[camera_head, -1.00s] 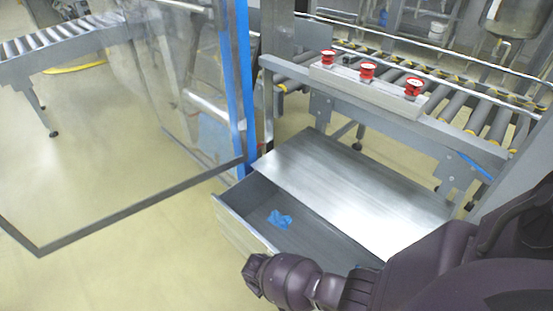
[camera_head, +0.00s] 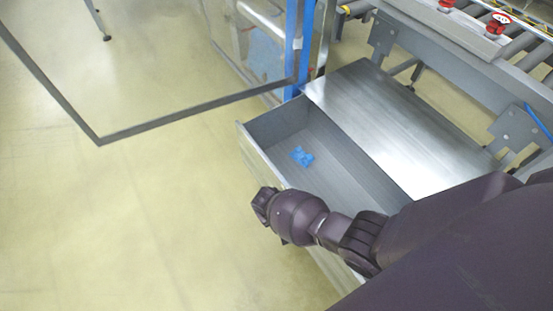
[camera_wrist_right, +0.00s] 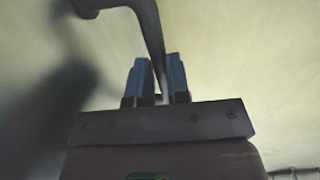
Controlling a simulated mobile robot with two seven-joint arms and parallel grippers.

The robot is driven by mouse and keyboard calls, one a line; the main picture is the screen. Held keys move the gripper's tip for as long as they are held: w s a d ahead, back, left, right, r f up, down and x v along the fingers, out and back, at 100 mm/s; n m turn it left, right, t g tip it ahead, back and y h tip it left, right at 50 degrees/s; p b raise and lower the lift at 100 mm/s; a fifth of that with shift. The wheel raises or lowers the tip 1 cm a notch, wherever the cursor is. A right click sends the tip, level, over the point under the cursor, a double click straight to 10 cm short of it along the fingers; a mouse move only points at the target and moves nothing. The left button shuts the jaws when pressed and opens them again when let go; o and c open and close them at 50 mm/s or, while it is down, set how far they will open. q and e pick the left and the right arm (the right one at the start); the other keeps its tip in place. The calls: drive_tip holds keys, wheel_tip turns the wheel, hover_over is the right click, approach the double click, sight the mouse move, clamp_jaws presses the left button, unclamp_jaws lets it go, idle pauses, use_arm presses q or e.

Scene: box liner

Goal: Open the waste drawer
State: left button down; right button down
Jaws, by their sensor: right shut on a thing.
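The waste drawer (camera_head: 262,165) is a grey metal drawer under a flat steel top (camera_head: 400,115). It stands pulled out, with its inside exposed and a crumpled blue scrap (camera_head: 302,156) on its floor. My right arm reaches across the drawer's near part, with its wrist at the drawer front. In the right wrist view my right gripper (camera_wrist_right: 158,80) has its two blue-grey fingers closed on the drawer's grey bar handle (camera_wrist_right: 150,35). In the head view the fingers and handle are hidden. My left gripper is not in view.
A clear panel door with a dark frame (camera_head: 190,118) stands open at upper left, near a blue post (camera_head: 298,45). A roller conveyor with red buttons (camera_head: 497,23) runs behind the drawer unit. The floor (camera_head: 150,220) left of the drawer is clear.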

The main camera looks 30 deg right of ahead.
drive_tip(key=c, duration=1.1)
unclamp_jaws()
drive_tip(key=shift+s+f, duration=0.1)
drive_tip(key=shift+w+r, duration=0.2)
drive_tip(key=shift+r, duration=0.3)
use_arm(q)
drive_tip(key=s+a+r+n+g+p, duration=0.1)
drive_tip(key=p, duration=0.4)
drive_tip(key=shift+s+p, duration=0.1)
drive_tip(key=shift+p, duration=0.3)
use_arm(e)
wheel_tip(320, 180, up, 10)
drive_tip(key=a, duration=0.2)
drive_tip(key=shift+s, duration=0.2)
drive_tip(key=shift+f, duration=0.2)
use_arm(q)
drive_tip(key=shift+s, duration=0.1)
